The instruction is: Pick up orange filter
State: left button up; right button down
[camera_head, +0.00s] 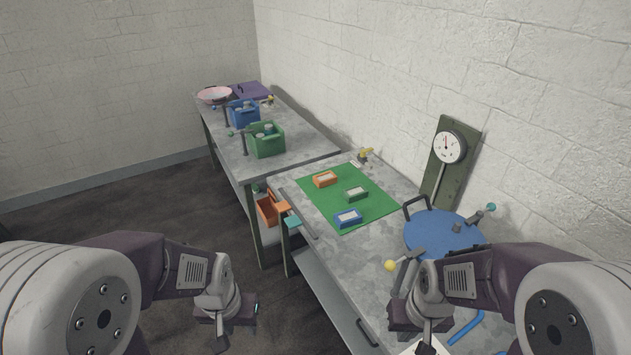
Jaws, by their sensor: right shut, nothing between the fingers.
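The orange filter (325,180), a small orange block with a pale top, lies on the green mat (372,214) near its far left corner. A green block (356,194) and a blue block (347,217) of similar shape lie on the same mat. My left gripper (222,341) hangs over the floor left of the near table, well apart from the filter; its fingers are too unclear to tell their opening. My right gripper (428,338) is at the near end of the table, shut and empty, also far from the filter.
A blue round lid (443,232) with a handle sits right of the mat, by a wall gauge (449,147). An orange bin (268,211) is beside the table's left edge. Green (266,140) and blue (243,114) crates stand on the far table.

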aim_at(326, 179)
jog(key=i+j+z, duration=0.45)
jog(key=j+z, duration=0.25)
jog(key=i+j+z, duration=0.15)
jog(key=j+z, duration=0.2)
jog(key=j, duration=0.3)
jog(key=i+j+z, duration=0.1)
jog(key=j+z, duration=0.25)
jog(key=j, duration=0.15)
jog(key=j+z, duration=0.35)
jog(key=j, duration=0.2)
jog(key=i+j+z, duration=0.35)
jog(key=j+z, duration=0.15)
jog(key=i+j+z, duration=0.1)
jog(key=j+z, duration=0.2)
